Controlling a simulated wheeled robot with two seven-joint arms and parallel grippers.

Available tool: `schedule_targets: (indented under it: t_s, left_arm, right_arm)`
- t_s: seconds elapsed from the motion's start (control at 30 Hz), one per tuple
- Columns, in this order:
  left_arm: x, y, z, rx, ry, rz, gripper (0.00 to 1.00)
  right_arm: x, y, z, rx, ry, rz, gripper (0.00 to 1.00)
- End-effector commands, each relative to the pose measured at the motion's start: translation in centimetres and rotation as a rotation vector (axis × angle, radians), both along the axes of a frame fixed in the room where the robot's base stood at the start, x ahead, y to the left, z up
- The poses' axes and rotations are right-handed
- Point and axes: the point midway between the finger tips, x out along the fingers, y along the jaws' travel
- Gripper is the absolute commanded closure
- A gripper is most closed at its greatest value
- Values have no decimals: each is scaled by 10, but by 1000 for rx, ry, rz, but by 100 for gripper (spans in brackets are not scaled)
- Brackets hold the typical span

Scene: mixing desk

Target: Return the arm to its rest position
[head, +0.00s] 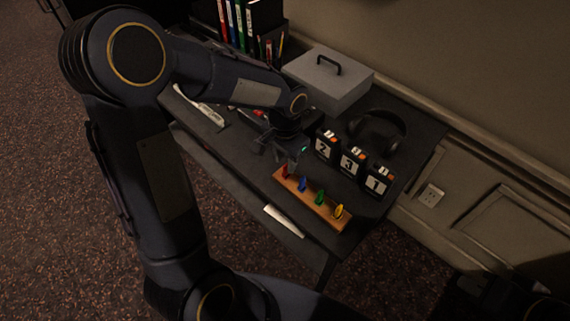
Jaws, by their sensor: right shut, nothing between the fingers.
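My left arm comes in from the left and reaches over the dark desk (232,152). My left gripper (281,154) points down above the desk, just behind the wooden strip (318,207) with coloured knobs. Its fingers look apart, with nothing seen between them. It is close to the red knob (285,172); I cannot tell whether they touch. My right gripper (487,292) is a dark shape at the lower right, away from the desk. It is shut and empty, and mostly lost in shadow.
Number blocks reading 2 (325,147), 3 (351,161) and 1 (378,181) stand right of the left gripper. Behind are headphones (379,128), a grey box (328,82) and binders (240,25). A white strip (284,221) lies by the front edge. A wall socket (430,195) is at right.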

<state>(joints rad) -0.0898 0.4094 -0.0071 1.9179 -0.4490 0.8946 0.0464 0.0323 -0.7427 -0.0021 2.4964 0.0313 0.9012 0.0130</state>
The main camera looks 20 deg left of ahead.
Motion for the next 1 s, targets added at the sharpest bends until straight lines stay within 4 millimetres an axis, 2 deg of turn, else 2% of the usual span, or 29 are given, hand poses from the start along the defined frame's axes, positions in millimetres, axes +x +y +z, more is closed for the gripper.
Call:
schedule_targets:
  t_s: [0.03,0.2,0.47,0.57,0.67,0.8,1.0]
  left_arm:
    - [1,0,11,-1,-5,0,68]
    - [0,0,35,-1,-2,-1,68]
    - [-1,0,46,-1,-1,1,68]
    - [-9,4,55,-19,-18,24,68]
    - [-30,11,76,-66,-60,80,68]
    - [-77,19,108,-167,-148,195,68]
    - [-142,15,131,-318,-285,351,68]
  right_arm:
    - [0,0,1,0,0,0,100]
    - [0,0,3,0,0,0,100]
    - [0,0,3,0,0,0,100]
    - [0,0,4,0,0,0,100]
    - [0,0,6,0,0,0,100]
    - [0,0,10,0,0,0,100]
    - [0,0,14,0,0,0,100]
